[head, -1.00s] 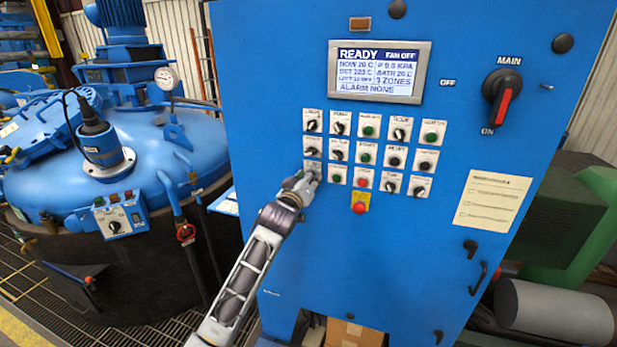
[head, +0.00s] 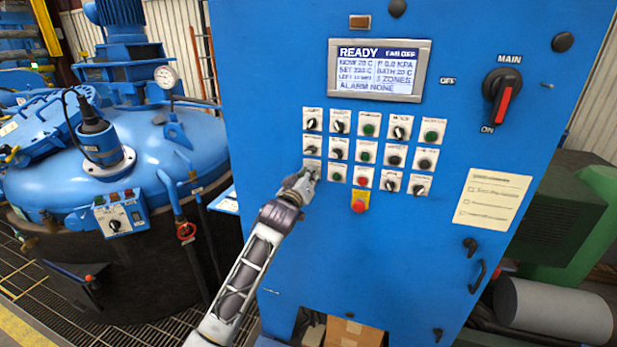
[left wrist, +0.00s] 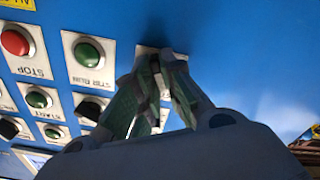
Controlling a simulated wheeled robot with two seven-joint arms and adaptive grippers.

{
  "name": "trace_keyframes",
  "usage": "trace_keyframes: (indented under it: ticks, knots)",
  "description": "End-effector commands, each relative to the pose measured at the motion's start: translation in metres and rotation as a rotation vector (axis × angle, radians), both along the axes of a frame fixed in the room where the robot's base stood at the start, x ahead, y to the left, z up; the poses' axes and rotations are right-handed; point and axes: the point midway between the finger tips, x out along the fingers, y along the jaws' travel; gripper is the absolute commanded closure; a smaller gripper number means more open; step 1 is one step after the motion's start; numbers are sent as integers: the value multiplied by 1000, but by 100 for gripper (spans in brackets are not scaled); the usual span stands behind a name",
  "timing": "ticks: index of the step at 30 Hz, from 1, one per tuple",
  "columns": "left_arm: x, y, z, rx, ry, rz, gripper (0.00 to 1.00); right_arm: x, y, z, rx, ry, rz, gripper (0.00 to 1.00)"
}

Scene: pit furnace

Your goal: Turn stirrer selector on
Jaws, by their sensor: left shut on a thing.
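The stirrer selector's plate (head: 310,164) is at the lower left corner of the grid of controls on the blue cabinet. My left gripper (head: 307,176) is at this plate, and it is shut on the selector knob. In the left wrist view the fingers (left wrist: 162,65) close together over the pale plate (left wrist: 147,50). They hide the knob, its label and which way it points. Beside it is a green round control (left wrist: 88,53) marked STIR RUN. My right gripper is not in view.
Several knobs and buttons sit close by, with a red emergency button (head: 359,207) on yellow at lower right. The display (head: 378,70) reads READY. The red-handled MAIN switch (head: 503,98) is at right. A blue furnace vessel (head: 150,150) stands left.

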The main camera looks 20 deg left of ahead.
Motion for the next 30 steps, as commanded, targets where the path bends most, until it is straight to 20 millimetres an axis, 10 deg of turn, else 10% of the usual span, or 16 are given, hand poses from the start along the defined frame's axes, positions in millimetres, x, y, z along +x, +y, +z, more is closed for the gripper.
trace_keyframes:
  ticks: [30]
  knots:
    - [0, -2, 0, 740, -24, 1, 100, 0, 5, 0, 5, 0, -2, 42]
